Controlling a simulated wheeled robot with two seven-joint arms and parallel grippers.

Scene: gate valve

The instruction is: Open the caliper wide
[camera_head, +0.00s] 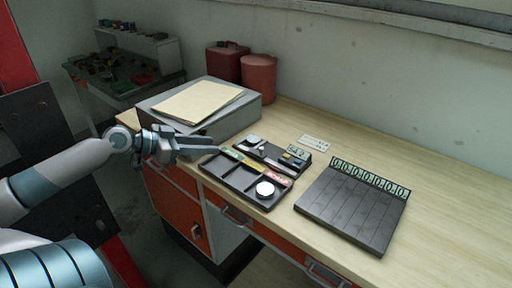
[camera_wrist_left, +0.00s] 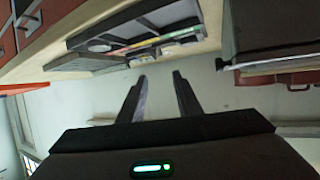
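A black compartment tray (camera_head: 239,178) lies near the front edge of the desk, with coloured label strips along its divider and a white round disc (camera_head: 265,189) in its front part. Small metallic and yellow pieces sit in its rear part; I cannot tell for sure which of them is the caliper. My left gripper (camera_head: 207,147) is at the left of the tray, beside the grey box, apart from the tray. In the left wrist view its two fingers (camera_wrist_left: 160,76) are spread with nothing between them, and the tray (camera_wrist_left: 75,61) shows beyond. My right gripper is not in view.
A grey box (camera_head: 232,120) with a yellow folder (camera_head: 198,101) stands behind my left gripper. A dark slatted board (camera_head: 349,211) with a numbered strip lies to the right. Two red canisters (camera_head: 259,77) stand at the wall. The desk's right side is clear.

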